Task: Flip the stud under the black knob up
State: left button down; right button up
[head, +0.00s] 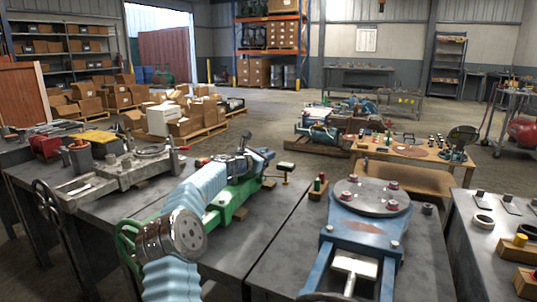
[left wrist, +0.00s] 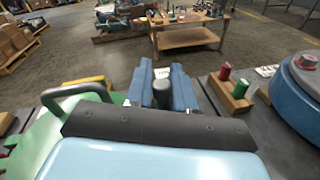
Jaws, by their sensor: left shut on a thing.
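My left arm comes in from the lower left in the head view, and its gripper (head: 256,160) is over the green machine (head: 236,197) on the near bench. In the left wrist view the two blue fingers (left wrist: 161,88) are shut on a dark grey, round-topped piece (left wrist: 161,95); I cannot tell whether it is the stud or the black knob. Its lower end is hidden by the gripper body. A small dark-topped post (head: 285,166) stands just right of the gripper in the head view. My right gripper is not in view.
A wooden block (left wrist: 230,94) with a red peg (left wrist: 224,72) and a green peg stands right of the gripper. A blue machine with a round, red-knobbed plate (head: 370,196) is on the right. A grey vise-like fixture (head: 118,178) is at left. Bare benchtop shows between.

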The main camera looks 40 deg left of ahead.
pick_arm(q)
jog(key=shift+s+a, duration=0.15)
jog(key=shift+a, duration=0.2)
jog(key=c, duration=1.1)
grip_release()
jog(key=shift+f, duration=0.1)
jog(key=shift+s, duration=0.3)
jog(key=s+b, duration=0.1)
jog(key=s, duration=0.3)
jog(key=s+b, duration=0.2)
jog(key=s, duration=0.2)
jog(key=s+r+b, duration=0.1)
jog(key=s+b, duration=0.1)
jog(key=s, duration=0.2)
jog(key=shift+d, duration=0.4)
jog(key=shift+s+r, duration=0.15)
jog(key=shift+s, duration=0.35)
jog(key=shift+r, duration=0.1)
